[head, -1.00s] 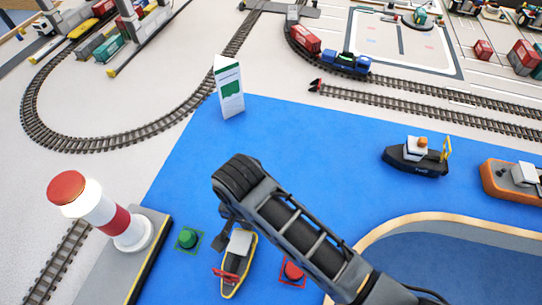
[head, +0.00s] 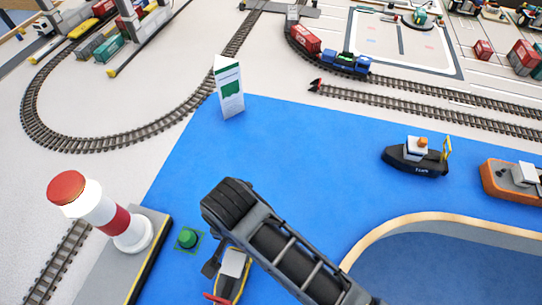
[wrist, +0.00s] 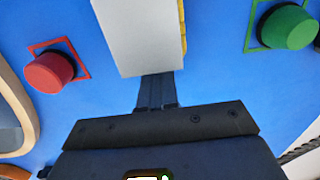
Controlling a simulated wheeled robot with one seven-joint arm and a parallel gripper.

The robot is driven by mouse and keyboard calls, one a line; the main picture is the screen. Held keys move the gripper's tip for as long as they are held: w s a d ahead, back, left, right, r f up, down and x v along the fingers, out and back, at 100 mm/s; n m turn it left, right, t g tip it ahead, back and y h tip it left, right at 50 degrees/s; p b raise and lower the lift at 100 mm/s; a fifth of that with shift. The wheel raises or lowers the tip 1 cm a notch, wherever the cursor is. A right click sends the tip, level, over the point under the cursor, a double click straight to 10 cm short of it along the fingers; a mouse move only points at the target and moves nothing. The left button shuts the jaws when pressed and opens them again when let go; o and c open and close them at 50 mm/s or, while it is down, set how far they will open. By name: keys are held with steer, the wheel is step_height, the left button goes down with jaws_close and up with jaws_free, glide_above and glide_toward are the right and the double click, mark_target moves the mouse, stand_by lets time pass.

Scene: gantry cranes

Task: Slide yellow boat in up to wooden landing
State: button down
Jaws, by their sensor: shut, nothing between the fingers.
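The yellow boat (head: 240,284), with a grey-white cabin and a red part at its near end, floats on the blue water at the bottom of the head view, partly behind my arm. Most of the hull is hidden there. I cannot make out a wooden landing for sure.
A green buoy (head: 187,238) is left of the boat; a red buoy (wrist: 48,72) is on its other side. A quay (head: 145,262) with a red-and-white lighthouse (head: 100,210) stands left. A curved wood-edged wall (head: 440,220) lies right. A dark tug (head: 415,158) floats beyond.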

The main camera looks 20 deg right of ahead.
steer(key=shift+s+a, duration=1.95)
steer(key=shift+s, duration=0.75)
steer(key=shift+s+a, duration=1.95)
steer(key=shift+s, duration=0.7)
steer(key=shift+s+a, duration=1.95)
steer(key=shift+s, duration=0.75)
steer(key=shift+w, duration=0.1)
steer(key=shift+w+d+r, duration=0.2)
steer(key=shift+w+d, duration=0.15)
steer(key=shift+w, duration=0.05)
